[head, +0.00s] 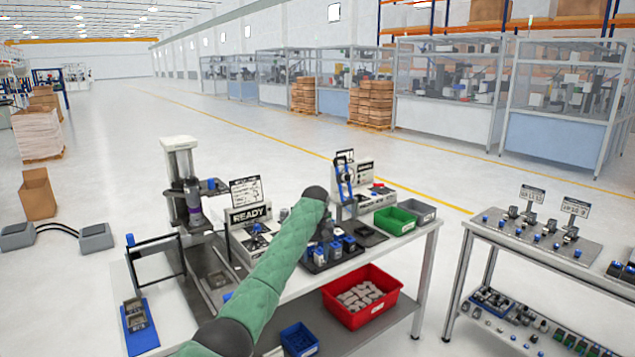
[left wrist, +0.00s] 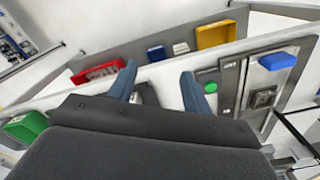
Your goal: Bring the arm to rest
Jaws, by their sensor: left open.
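My left arm, in a green sleeve, reaches up across the workbench (head: 290,293) in the head view to a dark joint. The gripper end in the head view is mostly hidden around that joint. In the left wrist view my left gripper (left wrist: 160,88) shows two blue-grey fingers spread apart with nothing between them. They point over the bench's edge, with a green round button (left wrist: 210,88) near the right finger. I cannot tell whether a finger touches anything. My right gripper is in neither view.
Beside the arm are a black parts tray (head: 333,262), a READY sign (head: 250,214) and a press (head: 185,180). A red bin (head: 393,297) of grey parts sits on the lower shelf. A green bin (head: 395,220) stands at the bench's right. Open floor lies beyond the bench.

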